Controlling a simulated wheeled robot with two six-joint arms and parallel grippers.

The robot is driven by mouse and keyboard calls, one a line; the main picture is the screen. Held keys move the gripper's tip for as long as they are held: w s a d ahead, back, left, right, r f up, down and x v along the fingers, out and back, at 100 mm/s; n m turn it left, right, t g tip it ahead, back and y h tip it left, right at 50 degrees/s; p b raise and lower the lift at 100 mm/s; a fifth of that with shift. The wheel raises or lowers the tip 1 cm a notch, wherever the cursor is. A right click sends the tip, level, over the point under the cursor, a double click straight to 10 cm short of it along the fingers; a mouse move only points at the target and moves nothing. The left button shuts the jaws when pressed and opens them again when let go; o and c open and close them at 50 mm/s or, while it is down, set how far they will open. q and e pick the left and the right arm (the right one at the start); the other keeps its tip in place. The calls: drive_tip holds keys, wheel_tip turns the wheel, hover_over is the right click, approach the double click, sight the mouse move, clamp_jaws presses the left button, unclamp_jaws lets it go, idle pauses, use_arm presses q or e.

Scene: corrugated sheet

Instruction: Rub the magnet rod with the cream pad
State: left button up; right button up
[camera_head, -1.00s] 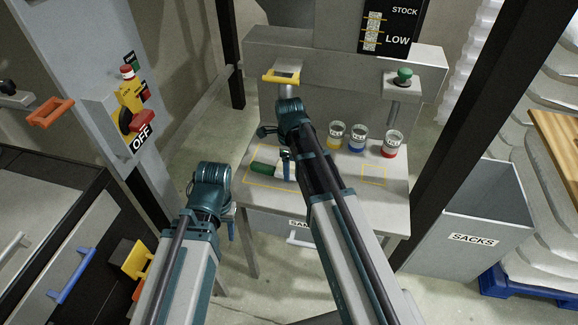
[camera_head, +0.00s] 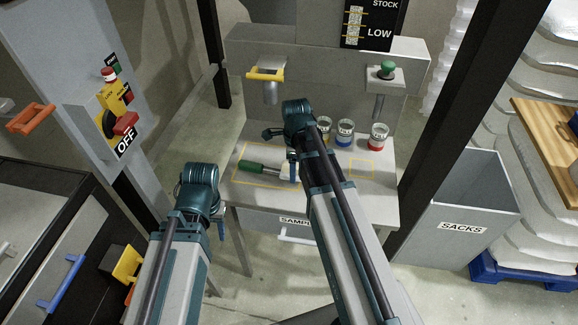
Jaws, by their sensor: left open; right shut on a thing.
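The magnet rod, with a green handle (camera_head: 251,167) and a short stretch of grey metal, lies on the sample table inside the left yellow outline. The cream pad (camera_head: 286,173) is at the right end of the rod's visible part. My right gripper (camera_head: 292,171) is shut on the pad from above. Whether the pad touches the rod is too small to tell, and the rod's far end is hidden. My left gripper (camera_head: 221,229) is open and empty, hanging low left of the table's front edge.
Several sample cups stand behind my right arm, including a blue one (camera_head: 344,134) and a red one (camera_head: 379,138). A yellow handle (camera_head: 265,74) and a green knob (camera_head: 387,69) are above. An empty grey sacks bin (camera_head: 462,205) stands right.

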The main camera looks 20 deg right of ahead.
drive_tip(key=shift+s+d, duration=0.25)
drive_tip(key=shift+d, duration=0.1)
drive_tip(key=shift+d, duration=0.1)
drive_tip(key=shift+s+d, duration=0.5)
drive_tip(key=shift+d, duration=0.15)
drive_tip(key=shift+s+d, duration=0.45)
drive_tip(key=shift+d, duration=0.2)
wheel_tip(320, 180, up, 6)
drive_tip(key=p, duration=0.6)
wheel_tip(320, 180, up, 3)
drive_tip(key=p, duration=0.3)
